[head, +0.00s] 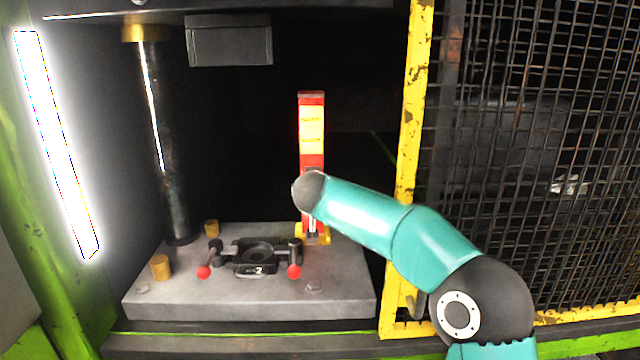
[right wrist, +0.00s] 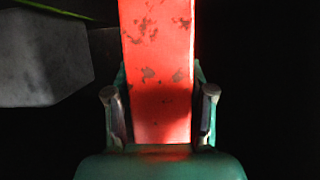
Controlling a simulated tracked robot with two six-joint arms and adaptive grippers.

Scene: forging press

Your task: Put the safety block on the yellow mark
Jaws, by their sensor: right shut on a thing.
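The safety block (head: 311,130) is a tall red column with yellow panels, standing upright at the back right of the press bed. It also shows as a worn red face in the right wrist view (right wrist: 158,70). Yellow edges of the mark (head: 327,239) show on both sides of the block's foot; I cannot tell whether the foot touches the bed. My right gripper (right wrist: 160,93) is shut on the block, one finger on each side. In the head view my right forearm hides part of the block's lower half. My left gripper is not in view.
The grey press bed (head: 160,300) carries a black die (head: 254,258) with red-knobbed handles left of the block. Brass pegs (head: 160,267) and a steel column (head: 168,150) stand further left. A yellow-framed mesh guard (head: 410,130) is close on the right. A grey block hangs above (head: 229,40).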

